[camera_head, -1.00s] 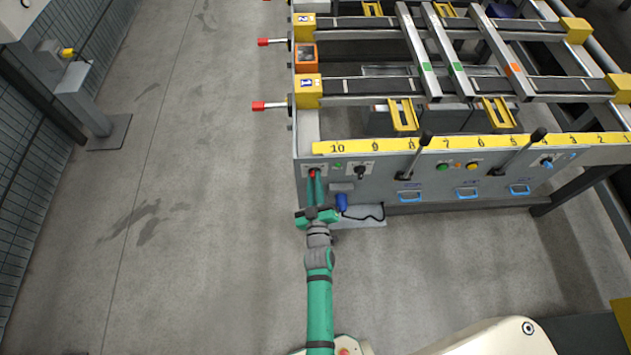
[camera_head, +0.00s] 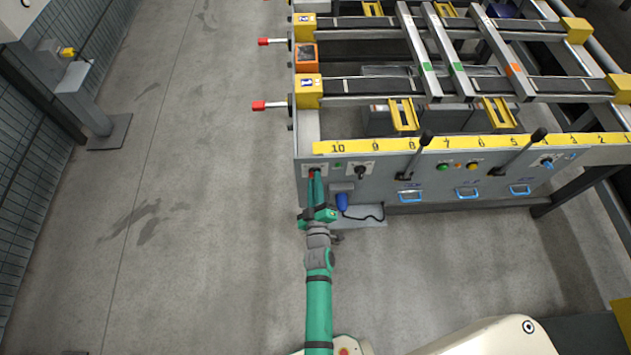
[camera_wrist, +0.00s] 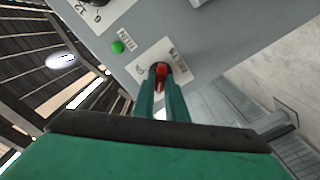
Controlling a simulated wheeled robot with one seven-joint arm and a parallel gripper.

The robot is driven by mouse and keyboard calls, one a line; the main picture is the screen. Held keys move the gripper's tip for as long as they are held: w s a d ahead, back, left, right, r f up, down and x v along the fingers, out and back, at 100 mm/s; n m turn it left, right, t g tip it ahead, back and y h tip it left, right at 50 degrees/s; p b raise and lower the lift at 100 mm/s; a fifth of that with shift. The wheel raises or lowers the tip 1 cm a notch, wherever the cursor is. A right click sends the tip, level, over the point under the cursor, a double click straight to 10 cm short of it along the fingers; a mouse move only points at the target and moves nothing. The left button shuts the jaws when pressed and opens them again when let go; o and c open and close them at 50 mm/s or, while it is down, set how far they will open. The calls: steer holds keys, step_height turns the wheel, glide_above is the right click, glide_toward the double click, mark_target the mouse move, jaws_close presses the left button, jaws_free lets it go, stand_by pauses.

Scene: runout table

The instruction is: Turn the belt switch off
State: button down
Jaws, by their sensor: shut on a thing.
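The belt switch is a red knob (camera_wrist: 161,73) on a white label plate (camera_wrist: 143,64) with small lettering, set in the grey front panel (camera_wrist: 215,42). In the head view the red knob (camera_head: 313,172) shows at the panel's left end, partly covered by my gripper (camera_head: 315,175). In the wrist view the two green fingers of my gripper (camera_wrist: 162,76) are shut on the red knob, one on each side. The knob looks rolled with the gripper. Its exact marked position is hard to read.
A green light (camera_wrist: 117,47) sits beside the switch plate. A black rotary knob (camera_head: 360,173) is to the right, with a blue plug (camera_head: 342,202) and cable below. Levers (camera_head: 417,155) stick out farther right. The floor to the left is clear.

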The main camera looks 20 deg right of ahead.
steer(key=shift+f, duration=0.2)
steer(key=c, duration=1.8)
jaws_free()
steer(key=shift+w, duration=0.1)
steer(key=shift+s+d+r, duration=0.1)
steer(key=shift+s, duration=0.1)
steer(key=v, duration=1)
steer(key=shift+s, duration=0.2)
steer(key=s+a+r+m+y, duration=0.2)
steer(key=s+a+r+m, duration=0.15)
steer(key=s+a, duration=0.75)
steer(key=s+a+r+m+g+y, duration=0.2)
steer(key=s+r+y, duration=0.1)
steer(key=s+r, duration=0.9)
steer(key=shift+s+a, duration=0.35)
steer(key=shift+s, duration=0.65)
